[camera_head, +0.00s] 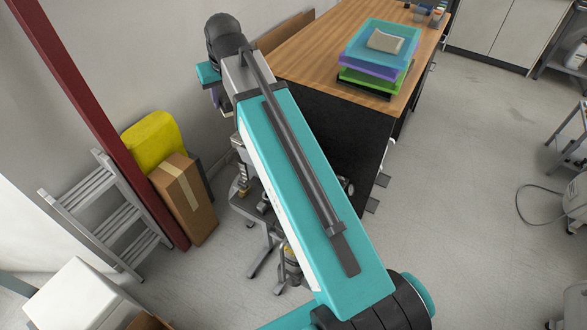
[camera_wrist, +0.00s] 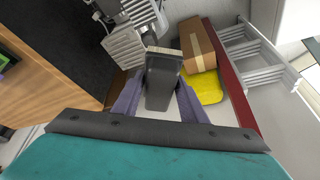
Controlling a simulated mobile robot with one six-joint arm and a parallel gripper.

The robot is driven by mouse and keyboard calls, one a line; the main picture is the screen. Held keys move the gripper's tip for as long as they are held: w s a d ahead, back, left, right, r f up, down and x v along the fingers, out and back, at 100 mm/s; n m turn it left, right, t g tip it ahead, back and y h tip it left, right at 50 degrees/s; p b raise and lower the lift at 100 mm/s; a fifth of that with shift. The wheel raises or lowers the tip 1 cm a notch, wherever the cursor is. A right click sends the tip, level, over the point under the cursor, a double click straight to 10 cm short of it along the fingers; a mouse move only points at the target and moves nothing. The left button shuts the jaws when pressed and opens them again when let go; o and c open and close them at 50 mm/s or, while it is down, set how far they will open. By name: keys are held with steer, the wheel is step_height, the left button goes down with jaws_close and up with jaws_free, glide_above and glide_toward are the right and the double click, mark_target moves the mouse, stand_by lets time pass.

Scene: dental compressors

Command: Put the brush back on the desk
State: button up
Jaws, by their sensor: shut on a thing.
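My gripper (camera_wrist: 160,100) shows in the wrist view with its two purple-grey fingers shut on the brush (camera_wrist: 162,80). The brush is dark grey with a thin pale edge at its far end, which points away from my wrist. In the head view my arm hides the brush and most of the gripper; only a small purple part shows at the arm's far end. The desk (camera_head: 310,62) has a wooden top and dark side panels, and stands right of my arm's far end. Its edge also shows at the left of the wrist view (camera_wrist: 50,85).
Stacked coloured trays (camera_head: 352,60) with a beige item (camera_head: 385,41) stand on the desk; its near left top is bare. A cardboard box (camera_head: 184,200), a yellow object (camera_head: 152,140), a grey ladder (camera_head: 108,215) and a red post (camera_head: 95,110) stand left. Grey machinery (camera_wrist: 130,35) is below.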

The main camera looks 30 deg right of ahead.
mark_target(229, 105)
steer(key=shift+s, duration=0.1)
steer(key=shift+s+a, duration=0.2)
steer(key=shift+s, duration=1.6)
steer(key=shift+s, duration=0.1)
